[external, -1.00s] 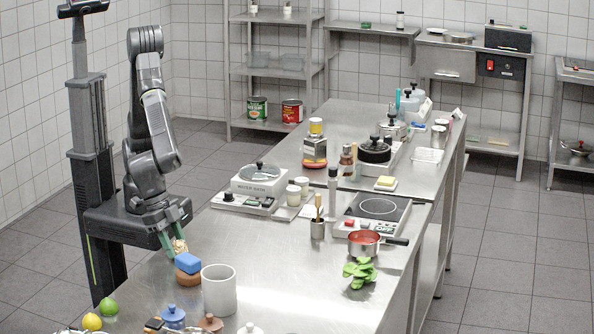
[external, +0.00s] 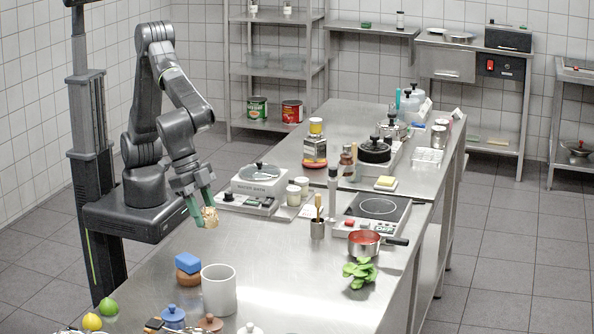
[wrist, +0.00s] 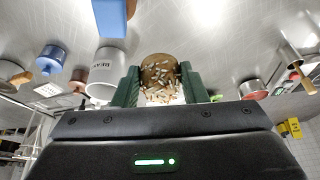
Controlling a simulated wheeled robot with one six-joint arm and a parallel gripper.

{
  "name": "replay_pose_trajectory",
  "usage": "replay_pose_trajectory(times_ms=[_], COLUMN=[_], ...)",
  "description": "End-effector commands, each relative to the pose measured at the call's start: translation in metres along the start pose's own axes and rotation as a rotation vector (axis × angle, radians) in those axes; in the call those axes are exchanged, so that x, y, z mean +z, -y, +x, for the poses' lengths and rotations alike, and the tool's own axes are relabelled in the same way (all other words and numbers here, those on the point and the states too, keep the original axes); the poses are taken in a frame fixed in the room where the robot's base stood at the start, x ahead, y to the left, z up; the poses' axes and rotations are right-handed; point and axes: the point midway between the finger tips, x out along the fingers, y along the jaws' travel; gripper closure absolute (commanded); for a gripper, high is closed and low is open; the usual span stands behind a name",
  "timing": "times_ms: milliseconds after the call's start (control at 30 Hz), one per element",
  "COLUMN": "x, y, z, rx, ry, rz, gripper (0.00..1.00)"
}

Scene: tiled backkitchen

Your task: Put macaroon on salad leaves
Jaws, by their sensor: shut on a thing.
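The macaroon (external: 210,216) is a tan, round piece held between the green fingers of my gripper (external: 203,208), above the left part of the steel counter. In the wrist view the macaroon (wrist: 160,74) shows a speckled brown-and-white face between the two fingers of my gripper (wrist: 160,88). The green salad leaves (external: 359,272) lie on the counter at the right front, well apart from my gripper. A bit of green shows by the right finger in the wrist view, too small to tell.
The counter's middle (external: 285,270) is clear.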

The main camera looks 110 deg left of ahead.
Motion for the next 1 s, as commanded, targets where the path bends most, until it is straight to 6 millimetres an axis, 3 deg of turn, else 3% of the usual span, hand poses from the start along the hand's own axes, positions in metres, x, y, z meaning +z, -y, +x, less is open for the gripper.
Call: replay_pose_trajectory(times_ms=[33, 100, 267, 500, 800, 1000], x=[-0.025, -0.053, -0.114, -0.194, -0.268, -0.293], y=[0.001, 0.003, 0.012, 0.042, 0.1, 0.133], z=[0.002, 0.009, 0.028, 0.058, 0.095, 0.112], rx=[0.004, 0.012, 0.034, 0.071, 0.121, 0.149], ry=[0.001, 0.001, 0.001, 0.002, 0.002, 0.001], rz=[0.007, 0.029, 0.083, 0.172, 0.293, 0.36], gripper=[0.83, 0.83, 0.83, 0.83, 0.83, 0.83])
